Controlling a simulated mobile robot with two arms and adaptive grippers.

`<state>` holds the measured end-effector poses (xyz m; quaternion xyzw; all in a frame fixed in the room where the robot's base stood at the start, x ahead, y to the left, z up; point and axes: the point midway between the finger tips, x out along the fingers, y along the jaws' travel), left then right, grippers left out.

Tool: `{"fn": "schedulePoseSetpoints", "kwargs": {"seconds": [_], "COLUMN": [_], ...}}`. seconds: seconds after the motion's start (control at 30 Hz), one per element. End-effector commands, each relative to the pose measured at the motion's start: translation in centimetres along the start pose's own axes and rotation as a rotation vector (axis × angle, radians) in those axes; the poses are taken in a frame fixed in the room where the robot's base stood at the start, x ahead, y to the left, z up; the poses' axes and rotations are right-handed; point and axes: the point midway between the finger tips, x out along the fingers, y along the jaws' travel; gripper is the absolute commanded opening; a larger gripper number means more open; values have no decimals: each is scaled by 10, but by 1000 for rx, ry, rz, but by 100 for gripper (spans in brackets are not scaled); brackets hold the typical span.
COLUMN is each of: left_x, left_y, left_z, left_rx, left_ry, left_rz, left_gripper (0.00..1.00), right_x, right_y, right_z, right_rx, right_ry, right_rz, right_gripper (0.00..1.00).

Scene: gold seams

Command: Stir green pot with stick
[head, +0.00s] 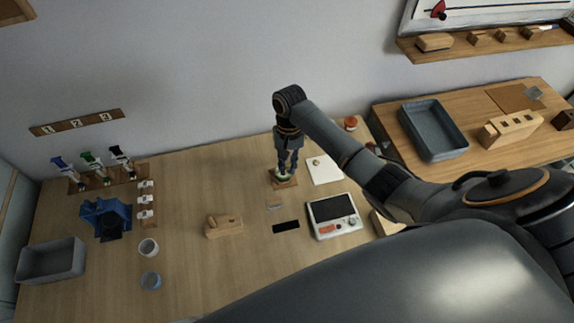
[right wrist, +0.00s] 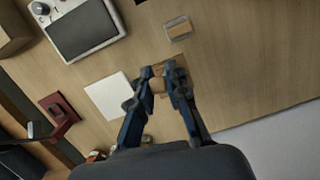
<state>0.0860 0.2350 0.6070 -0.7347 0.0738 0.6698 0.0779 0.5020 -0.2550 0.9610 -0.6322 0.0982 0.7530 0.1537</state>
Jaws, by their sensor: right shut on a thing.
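My right gripper (head: 287,168) points down at the back middle of the table. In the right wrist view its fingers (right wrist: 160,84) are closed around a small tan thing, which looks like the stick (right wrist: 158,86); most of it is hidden. Directly below the fingertips in the head view is a small green thing (head: 281,176), probably the green pot, on a square wooden base (head: 284,184). The fingers partly cover it, and I cannot tell whether the stick touches it. My left gripper is not in view.
A white card (head: 324,169) and a white device with a dark screen (head: 334,215) lie right of the gripper. A wooden block (head: 223,226) stands front left. Coloured bottles in a rack (head: 103,180), a blue object (head: 104,216) and a grey bin (head: 51,261) are at left.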

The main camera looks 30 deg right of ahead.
Motion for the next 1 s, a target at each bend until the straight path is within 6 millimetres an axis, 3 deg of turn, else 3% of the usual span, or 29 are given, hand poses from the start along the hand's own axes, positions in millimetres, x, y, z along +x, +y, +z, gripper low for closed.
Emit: {"fn": "schedulePoseSetpoints", "kwargs": {"seconds": [0.33,0.8,1.0], "left_x": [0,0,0], "left_y": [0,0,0], "left_z": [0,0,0], "left_rx": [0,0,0], "left_ry": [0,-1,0], "left_rz": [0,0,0], "left_gripper": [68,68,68], "right_x": [-3,-46,-50], "right_y": [0,-3,-2], "right_z": [0,8,9], "right_rx": [0,-1,-1], "right_ry": [1,1,0], "right_rz": [-1,-1,-1], "right_gripper": [1,1,1]}}
